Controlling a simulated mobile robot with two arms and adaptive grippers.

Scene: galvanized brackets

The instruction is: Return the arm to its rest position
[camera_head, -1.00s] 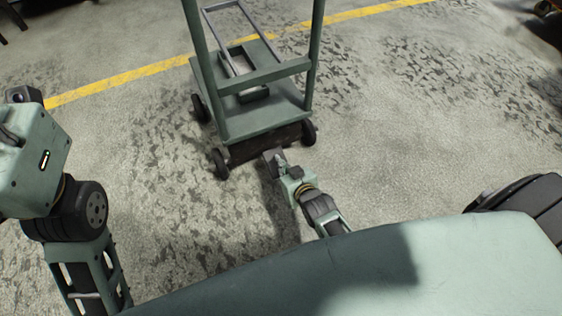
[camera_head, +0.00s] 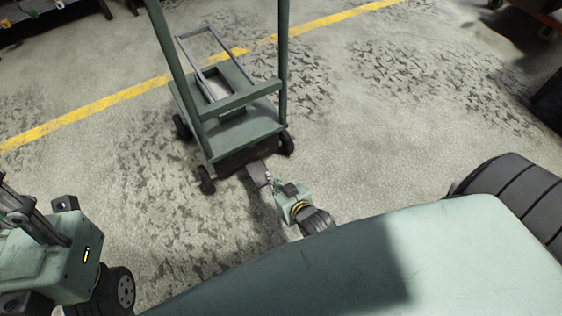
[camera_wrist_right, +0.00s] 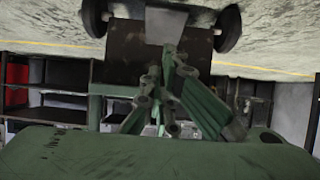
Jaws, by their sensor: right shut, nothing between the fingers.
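My right gripper (camera_head: 265,181) is low in front of my body, just this side of the green hand cart (camera_head: 247,133). It is shut and holds nothing. Its linkage (camera_wrist_right: 170,85) fills the middle of the right wrist view. A flat grey plate (camera_head: 257,174) shows at its fingertips and also in the wrist view (camera_wrist_right: 165,23); I cannot tell whether they touch. My left arm is at the lower left of the head view. Dark linkage of my left gripper (camera_head: 22,210) shows at the left edge. Its fingertips are not clear.
The cart stands on wheels in front of me, with uprights and a metal frame on its deck. A yellow line (camera_head: 110,100) crosses the concrete floor behind it. The floor right of the cart is open. Dark shelving (camera_wrist_right: 60,75) shows in the wrist view.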

